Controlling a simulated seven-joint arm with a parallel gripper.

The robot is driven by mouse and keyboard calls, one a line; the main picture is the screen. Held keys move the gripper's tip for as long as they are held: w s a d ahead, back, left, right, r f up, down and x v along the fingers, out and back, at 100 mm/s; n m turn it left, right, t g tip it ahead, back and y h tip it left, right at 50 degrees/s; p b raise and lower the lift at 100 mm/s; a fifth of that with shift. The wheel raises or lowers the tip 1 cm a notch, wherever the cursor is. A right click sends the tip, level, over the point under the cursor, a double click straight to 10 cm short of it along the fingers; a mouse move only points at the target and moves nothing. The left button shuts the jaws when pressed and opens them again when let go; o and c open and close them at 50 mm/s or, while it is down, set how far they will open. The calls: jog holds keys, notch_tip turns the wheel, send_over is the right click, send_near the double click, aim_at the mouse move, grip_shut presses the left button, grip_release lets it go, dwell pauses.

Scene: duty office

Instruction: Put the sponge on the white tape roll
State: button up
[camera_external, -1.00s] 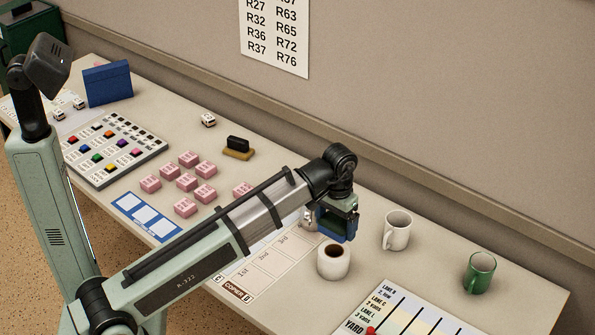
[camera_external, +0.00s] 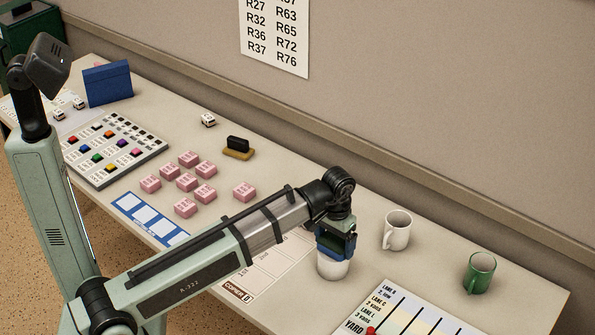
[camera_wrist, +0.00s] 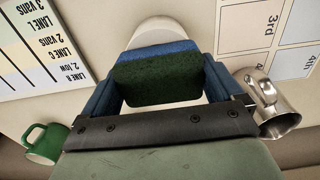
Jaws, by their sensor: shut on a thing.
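My gripper (camera_external: 336,240) is shut on a sponge, which shows in the wrist view (camera_wrist: 158,80) as a dark green pad with a blue layer. In the outside view the sponge is mostly hidden by my gripper. The white tape roll (camera_external: 332,268) stands on the table directly below the gripper, and its top is covered from sight there. In the wrist view the roll (camera_wrist: 165,30) shows as a white rounded shape behind the sponge. I cannot tell whether the sponge touches the roll.
A metal cup (camera_wrist: 275,112) shows in the wrist view. A lane board (camera_external: 405,315) lies at the front right, and several pink blocks (camera_external: 186,181) lie left.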

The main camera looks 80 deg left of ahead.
aim_at(335, 241)
jog(key=shift+f, duration=0.1)
jog(key=o, duration=0.6)
jog(key=shift+o, duration=0.2)
notch_tip(335, 241, up, 12)
dwell(0.5)
